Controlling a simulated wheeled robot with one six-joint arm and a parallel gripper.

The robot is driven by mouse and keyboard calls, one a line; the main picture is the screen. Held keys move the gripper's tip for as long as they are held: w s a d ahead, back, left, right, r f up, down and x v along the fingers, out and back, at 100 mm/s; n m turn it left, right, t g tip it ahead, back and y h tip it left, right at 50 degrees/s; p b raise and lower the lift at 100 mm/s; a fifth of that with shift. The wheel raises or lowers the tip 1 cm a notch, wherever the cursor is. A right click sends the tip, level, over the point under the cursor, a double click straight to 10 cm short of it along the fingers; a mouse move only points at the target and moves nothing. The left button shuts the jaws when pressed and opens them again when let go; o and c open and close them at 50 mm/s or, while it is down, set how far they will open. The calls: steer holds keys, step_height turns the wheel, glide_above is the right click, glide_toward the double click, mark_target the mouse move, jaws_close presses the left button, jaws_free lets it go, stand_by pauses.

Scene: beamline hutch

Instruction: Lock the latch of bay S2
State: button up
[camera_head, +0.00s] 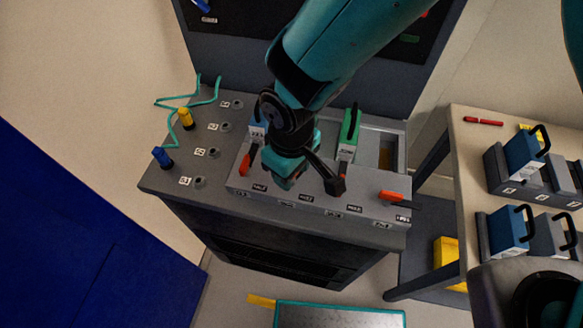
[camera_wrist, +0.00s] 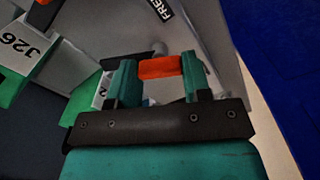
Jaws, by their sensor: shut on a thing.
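My gripper (camera_head: 284,180) is over the second bay from the left of the grey bay block (camera_head: 300,197) in the head view. In the wrist view its two teal fingers (camera_wrist: 158,72) are closed on an orange latch handle (camera_wrist: 159,67). My wrist hides that latch in the head view. The bay label is too small to read there. A tag reading "FREE" (camera_wrist: 168,11) shows beyond the fingers in the wrist view. An orange latch (camera_head: 244,165) shows at the left bay and another orange latch (camera_head: 391,196) at the right bay.
A green module (camera_head: 349,132) with a black handle stands right of my wrist. Blue (camera_head: 162,157) and yellow (camera_head: 185,118) plugs with a teal cable are at the left. A side table (camera_head: 470,150) with blue modules is at the right.

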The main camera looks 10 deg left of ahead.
steer(key=n, duration=0.4)
steer(key=shift+n, duration=0.3)
stand_by(0.3)
steer(key=o, duration=0.9)
steer(key=shift+r, duration=0.15)
step_height(320, 180, up, 17)
steer(key=shift+r+b, duration=0.1)
steer(key=shift+b, duration=1.1)
